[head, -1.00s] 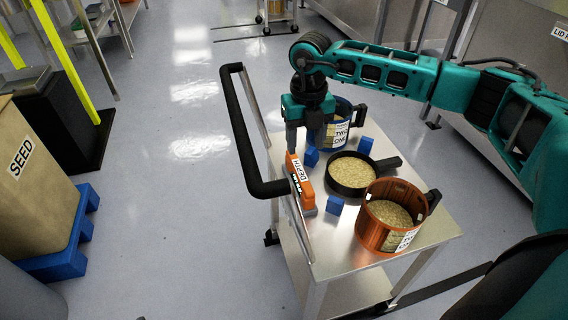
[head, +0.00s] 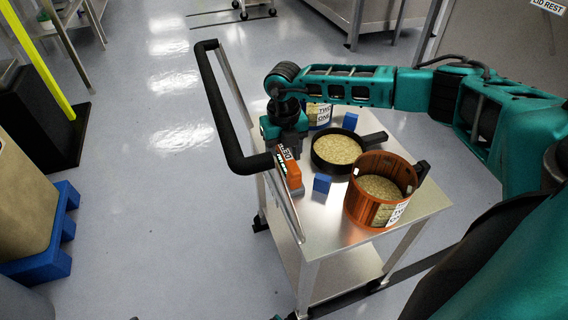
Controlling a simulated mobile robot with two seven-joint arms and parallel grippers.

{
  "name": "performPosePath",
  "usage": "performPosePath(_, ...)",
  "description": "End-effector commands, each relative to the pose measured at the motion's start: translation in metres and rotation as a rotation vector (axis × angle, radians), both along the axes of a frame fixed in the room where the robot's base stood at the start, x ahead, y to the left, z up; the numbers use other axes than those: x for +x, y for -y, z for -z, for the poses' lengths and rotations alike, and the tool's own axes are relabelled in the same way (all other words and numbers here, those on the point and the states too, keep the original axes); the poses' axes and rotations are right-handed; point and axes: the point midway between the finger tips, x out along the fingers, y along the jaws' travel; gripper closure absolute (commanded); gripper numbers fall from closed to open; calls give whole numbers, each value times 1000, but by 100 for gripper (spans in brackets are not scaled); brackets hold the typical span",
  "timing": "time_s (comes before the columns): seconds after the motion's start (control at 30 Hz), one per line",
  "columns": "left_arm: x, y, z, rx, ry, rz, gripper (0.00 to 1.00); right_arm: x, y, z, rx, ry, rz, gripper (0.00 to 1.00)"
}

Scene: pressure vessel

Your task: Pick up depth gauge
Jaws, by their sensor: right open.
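The depth gauge (head: 293,179) is an orange tool with a white label. It sits near the handle side of the metal cart, and its upper part is partly hidden by my right gripper. My right gripper (head: 286,153) points down from the teal arm, right over the far end of the gauge. It is open; its fingertips are mostly hidden, so I cannot tell whether they touch or straddle the gauge. My left gripper is not in view.
The cart (head: 328,225) also holds a copper pot (head: 366,201), a black pan of grain (head: 338,151), a blue-labelled container (head: 318,116) and blue blocks (head: 321,185). The black push handle (head: 226,130) rises close left of the gripper.

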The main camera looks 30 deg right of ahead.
Motion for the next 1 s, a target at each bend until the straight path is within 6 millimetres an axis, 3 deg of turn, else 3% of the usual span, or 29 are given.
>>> performPosePath(0.1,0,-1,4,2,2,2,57,0,0,14,-1,-1,0,45)
performPosePath(0.3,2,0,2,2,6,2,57,0,0,13,-1,0,0,45)
performPosePath(0.8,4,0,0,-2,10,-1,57,0,0,13,-1,0,1,91)
performPosePath(1.0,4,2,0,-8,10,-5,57,0,0,12,0,1,1,91)
